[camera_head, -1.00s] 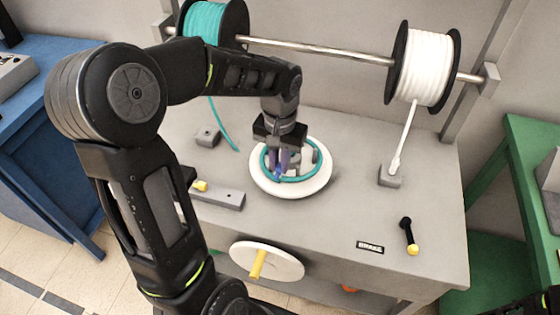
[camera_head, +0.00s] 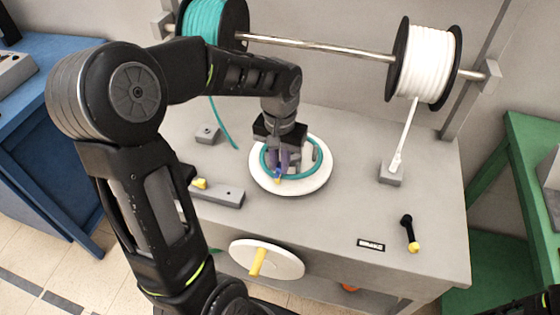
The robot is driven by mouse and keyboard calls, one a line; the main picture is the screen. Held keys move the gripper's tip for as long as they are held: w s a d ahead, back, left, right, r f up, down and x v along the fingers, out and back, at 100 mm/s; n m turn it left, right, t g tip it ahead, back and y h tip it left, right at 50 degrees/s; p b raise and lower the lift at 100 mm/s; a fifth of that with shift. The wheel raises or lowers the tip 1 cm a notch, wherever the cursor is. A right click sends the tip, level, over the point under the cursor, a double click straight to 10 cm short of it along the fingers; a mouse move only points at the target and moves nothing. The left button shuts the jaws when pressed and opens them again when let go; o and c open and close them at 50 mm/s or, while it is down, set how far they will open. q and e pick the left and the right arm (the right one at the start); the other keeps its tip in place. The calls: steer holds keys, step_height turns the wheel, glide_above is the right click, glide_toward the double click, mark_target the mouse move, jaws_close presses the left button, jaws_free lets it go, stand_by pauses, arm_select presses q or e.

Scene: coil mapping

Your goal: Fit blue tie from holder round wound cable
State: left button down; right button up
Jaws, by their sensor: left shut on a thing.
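The wound cable is a teal ring (camera_head: 308,172) lying on a round white plate (camera_head: 318,185) at the middle of the bench. My left gripper (camera_head: 279,172) points down over the near left part of the ring and is shut on the small blue tie (camera_head: 277,172). The tie is at the teal coil, with a small yellow bit at its lower end. Whether it goes fully round the cable is too small to tell. The grey holder (camera_head: 228,195), with a yellow piece at its left end, lies left of the plate. My right gripper is out of view.
A teal spool (camera_head: 212,22) and a white spool (camera_head: 428,65) hang on a rod at the back. A white cable end reaches a grey block (camera_head: 391,175). A black-and-yellow lever (camera_head: 408,230) and a white crank wheel (camera_head: 285,262) are at the front.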

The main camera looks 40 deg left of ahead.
arm_select(q)
steer(key=c, duration=1.3)
jaws_free()
steer(key=shift+c, duration=0.2)
steer(key=shift+r, duration=0.2)
step_height(320, 180, up, 7)
steer(key=shift+r, duration=0.15)
